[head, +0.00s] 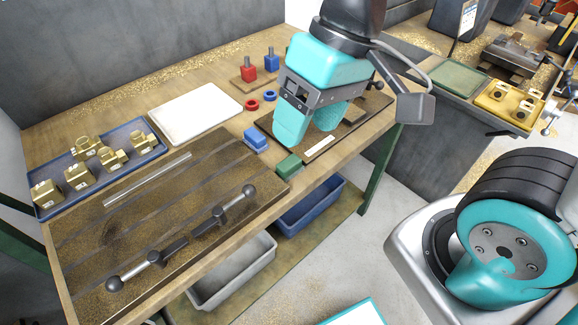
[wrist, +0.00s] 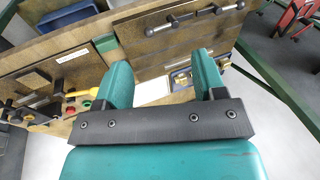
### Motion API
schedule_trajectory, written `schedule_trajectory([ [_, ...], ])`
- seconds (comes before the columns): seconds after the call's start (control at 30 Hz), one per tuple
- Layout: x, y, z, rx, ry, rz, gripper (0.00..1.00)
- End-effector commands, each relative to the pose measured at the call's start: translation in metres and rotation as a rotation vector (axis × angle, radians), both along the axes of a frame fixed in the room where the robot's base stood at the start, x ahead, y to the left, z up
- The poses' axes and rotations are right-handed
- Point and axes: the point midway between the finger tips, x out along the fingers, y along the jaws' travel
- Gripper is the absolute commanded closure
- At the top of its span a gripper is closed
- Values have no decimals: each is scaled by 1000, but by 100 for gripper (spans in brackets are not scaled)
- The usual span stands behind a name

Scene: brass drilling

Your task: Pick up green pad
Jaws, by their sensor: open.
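The green pad (head: 289,165) lies on the bench near its front edge, at the right end of the dark slotted plate, in the head view. My gripper (head: 308,135) is above the bench, a little behind and to the right of the pad in the head view. Its teal fingers are apart with nothing between them, also in the wrist view (wrist: 160,66). I see no contact with the pad.
A blue block (head: 256,139) sits close behind the pad. The slotted plate (head: 130,215) with a long handled bar is left. A dark board (head: 345,130) with a white label is right. Red and blue rings, a white tray (head: 195,113) and a blue tray of brass parts stand further back.

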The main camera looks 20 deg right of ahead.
Motion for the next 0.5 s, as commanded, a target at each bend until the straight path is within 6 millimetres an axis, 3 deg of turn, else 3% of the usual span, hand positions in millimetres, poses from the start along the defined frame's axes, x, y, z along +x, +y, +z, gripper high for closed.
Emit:
schedule_trajectory([
  [0.1,49,-11,-19,-55,129,-382,36],
  [0.3,124,-37,-59,-143,302,-1070,36],
  [0.5,163,-57,-89,-189,375,-1483,36],
])
